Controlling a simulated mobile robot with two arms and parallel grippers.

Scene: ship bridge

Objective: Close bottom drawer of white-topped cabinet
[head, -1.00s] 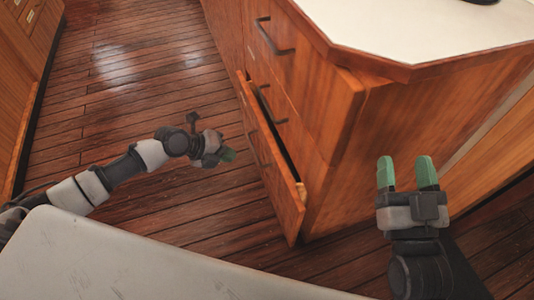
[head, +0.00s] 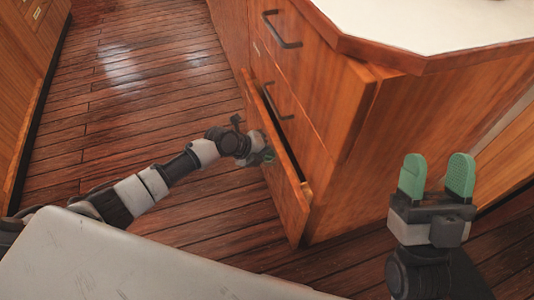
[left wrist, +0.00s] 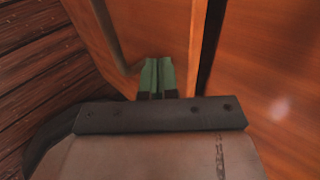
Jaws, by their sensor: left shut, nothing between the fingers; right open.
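The white-topped cabinet (head: 345,120) stands at the right in the head view. Its bottom drawer (head: 285,200) is pulled out a little, with a dark gap behind its front. My left gripper (head: 268,155) is shut and empty, at the outer face of the drawer front near its handle. In the left wrist view the shut green fingertips (left wrist: 157,75) are at the wooden drawer front (left wrist: 170,25), beside the dark handle (left wrist: 105,25); I cannot tell whether they touch it. My right gripper (head: 437,177) is open and empty, to the right of the cabinet corner.
The upper drawers with dark handles (head: 282,30) look shut. Wooden floor (head: 140,90) lies clear left of the cabinet. Another wooden cabinet (head: 25,80) stands at the far left.

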